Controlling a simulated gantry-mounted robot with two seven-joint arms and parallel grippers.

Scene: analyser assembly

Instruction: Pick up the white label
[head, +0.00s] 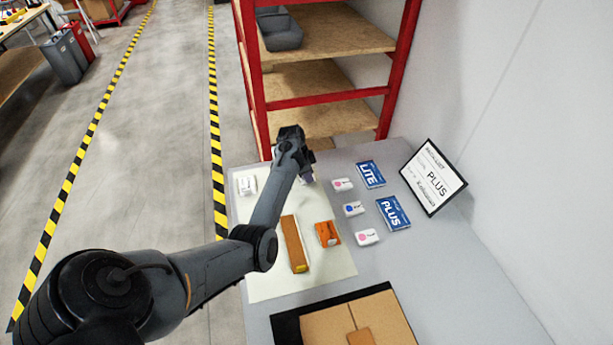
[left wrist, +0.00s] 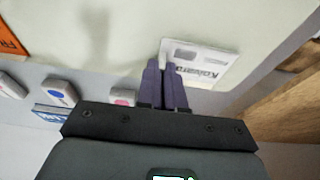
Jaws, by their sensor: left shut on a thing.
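The white label (left wrist: 208,66) is a flat card with dark print in the left wrist view, lying over the pale mat's edge. My left gripper (left wrist: 167,75) has its fingers close together, shut on the label's near edge. In the head view my left gripper (head: 300,165) is at the far end of the table, and the label is mostly hidden beneath it. My right gripper is not in view.
The pale mat (head: 270,280) holds a long brown piece (head: 294,244), an orange piece (head: 327,234) and a white item (head: 246,185). White blocks, blue LITE (head: 370,174) and PLUS (head: 393,213) cards and a sign (head: 433,178) stand right. A red-framed shelf (head: 330,98) is behind.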

